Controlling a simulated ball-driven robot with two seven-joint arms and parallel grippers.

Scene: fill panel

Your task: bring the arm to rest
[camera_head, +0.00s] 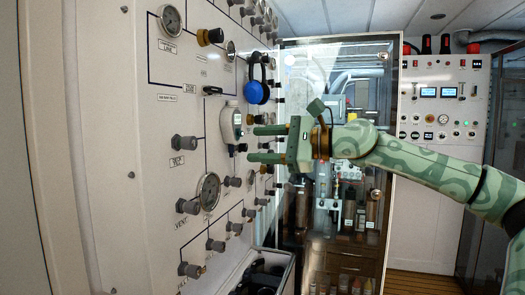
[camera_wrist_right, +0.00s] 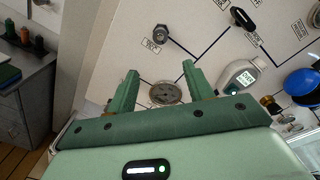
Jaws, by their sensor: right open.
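My right gripper (camera_head: 268,145) comes in from the right in the head view, its two green fingers pointing left at the white fill panel (camera_head: 105,130). The fingers are apart with nothing between them. In the right wrist view my right gripper (camera_wrist_right: 158,85) also shows open, with a round gauge (camera_wrist_right: 166,93) seen between the fingers, farther off on the panel. A white handheld device (camera_head: 230,124) is on the panel just left of the fingertips; I cannot tell the exact gap. It also shows in the wrist view (camera_wrist_right: 238,76). My left gripper is not in view.
Blue ear defenders (camera_head: 254,92) hang above the fingers. Knobs and gauges (camera_head: 208,190) stick out from the panel. A dark open bin (camera_head: 255,272) stands below. A glass-fronted cabinet (camera_head: 345,60) stands behind my arm. A grey cabinet (camera_wrist_right: 32,108) shows left in the wrist view.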

